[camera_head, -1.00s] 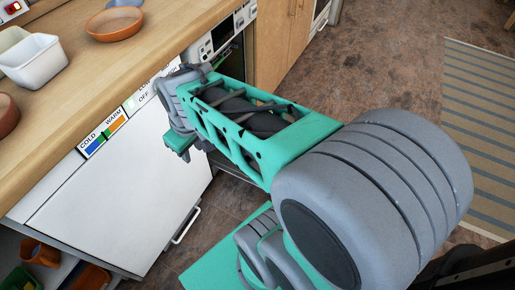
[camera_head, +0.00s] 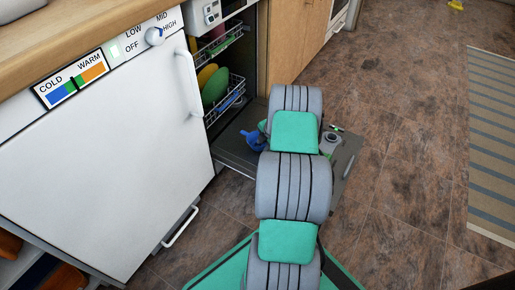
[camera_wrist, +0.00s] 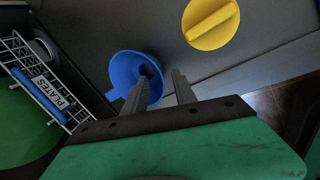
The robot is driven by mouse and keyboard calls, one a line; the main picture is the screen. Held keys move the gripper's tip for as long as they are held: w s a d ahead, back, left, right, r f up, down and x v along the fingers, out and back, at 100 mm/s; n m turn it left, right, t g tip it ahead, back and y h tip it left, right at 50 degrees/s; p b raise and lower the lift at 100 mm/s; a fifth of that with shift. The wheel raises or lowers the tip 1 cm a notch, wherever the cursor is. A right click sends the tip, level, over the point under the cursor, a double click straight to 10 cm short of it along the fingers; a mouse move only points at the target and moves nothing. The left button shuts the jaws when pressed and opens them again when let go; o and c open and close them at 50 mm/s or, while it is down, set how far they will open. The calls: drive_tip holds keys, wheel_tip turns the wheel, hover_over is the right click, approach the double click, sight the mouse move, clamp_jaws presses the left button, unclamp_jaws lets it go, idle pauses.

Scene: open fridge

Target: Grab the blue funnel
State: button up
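The blue funnel (camera_wrist: 122,70) lies on the open dishwasher door, its round wide mouth facing the wrist camera. In the head view the funnel (camera_head: 253,141) shows left of my arm, partly hidden by it. My gripper (camera_wrist: 160,73) is open, with a gap between its two fingers. In the wrist view the left finger overlaps the funnel's mouth and the right finger is just right of its rim. I cannot tell whether either finger touches it. In the head view my arm hides the gripper.
The lowered dishwasher door (camera_head: 236,150) lies under the arm. A yellow round piece with a raised bar (camera_wrist: 212,22) is at its upper right in the wrist view. A wire rack (camera_wrist: 40,80) with a "PLATES" label is at left. A white front with a handle (camera_head: 130,150) stands left.

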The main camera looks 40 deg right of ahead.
drive_tip(key=x, duration=0.3)
drive_tip(key=shift+s+b, duration=0.15)
drive_tip(key=shift+b, duration=0.2)
drive_tip(key=shift+r, duration=0.15)
clamp_jaws()
